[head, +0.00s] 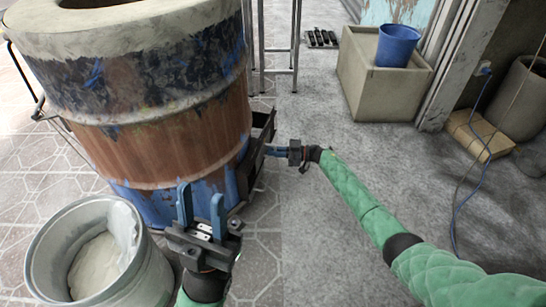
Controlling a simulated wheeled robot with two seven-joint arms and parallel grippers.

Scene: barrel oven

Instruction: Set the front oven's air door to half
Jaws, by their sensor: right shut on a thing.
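The front oven (190,133) is a large barrel with a pale rim, rusty brown and blue paint, at the left of the head view. Its air door (249,168) is a dark metal piece low on the barrel's right side. My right gripper (269,151) is at this door, its blue fingers shut on the door's edge; the fingertips are partly hidden against the dark metal, and how far the door stands open is hard to tell. My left gripper (201,207) is upright in front of the barrel, its two blue fingers apart with nothing between them.
A metal bucket (36,262) with a pale liner and whitish contents stands at the lower left, close to my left gripper. A concrete planter (363,86) with a blue bucket (397,45) is at the back right. A metal stand (277,71) is behind the barrel.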

